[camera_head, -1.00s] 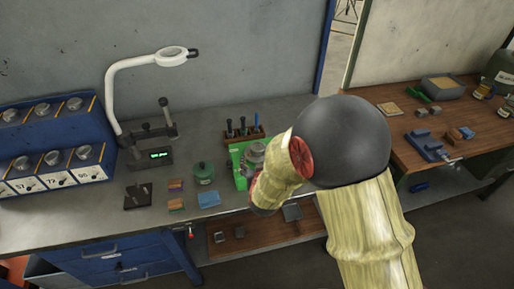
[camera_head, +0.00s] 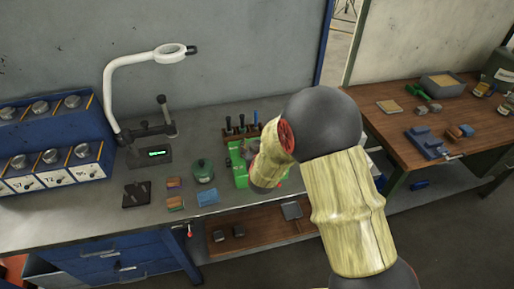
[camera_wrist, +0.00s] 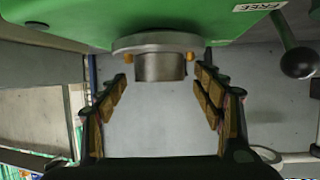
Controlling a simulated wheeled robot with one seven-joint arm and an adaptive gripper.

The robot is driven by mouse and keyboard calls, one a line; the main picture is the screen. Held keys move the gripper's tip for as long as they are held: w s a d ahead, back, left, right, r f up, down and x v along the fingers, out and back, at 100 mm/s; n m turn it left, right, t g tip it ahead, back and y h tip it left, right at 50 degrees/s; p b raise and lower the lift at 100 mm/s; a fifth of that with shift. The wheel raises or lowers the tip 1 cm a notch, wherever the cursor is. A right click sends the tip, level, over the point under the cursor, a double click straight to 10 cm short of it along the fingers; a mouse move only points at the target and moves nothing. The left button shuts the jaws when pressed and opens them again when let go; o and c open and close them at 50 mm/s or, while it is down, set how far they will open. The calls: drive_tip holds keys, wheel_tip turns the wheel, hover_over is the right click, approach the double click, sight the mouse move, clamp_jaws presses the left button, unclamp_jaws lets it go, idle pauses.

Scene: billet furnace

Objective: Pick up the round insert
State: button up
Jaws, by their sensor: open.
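A round grey metal piece with a wide flange and a narrower cylinder, which looks like the round insert (camera_wrist: 160,66), sits against the green fixture (camera_wrist: 70,22) at the top of the wrist view. My gripper (camera_wrist: 162,84) is open. Its two padded fingers stand left and right of the cylinder, with gaps on both sides, and nothing is held. In the head view, the green fixture (camera_head: 240,180) stands on the grey bench and my arm covers much of it. My gripper is hidden there behind my arm.
A lever with a black knob (camera_wrist: 299,62) sticks out beside the fixture. A tool rack (camera_head: 243,133) stands behind it. A green round container (camera_head: 203,171) and a blue block (camera_head: 208,197) lie to its left. A magnifier lamp (camera_head: 170,54) rises over the bench.

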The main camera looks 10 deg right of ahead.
drive_tip(key=shift+c, duration=0.7)
clamp_jaws()
drive_tip(key=shift+r, duration=0.1)
idle(0.4)
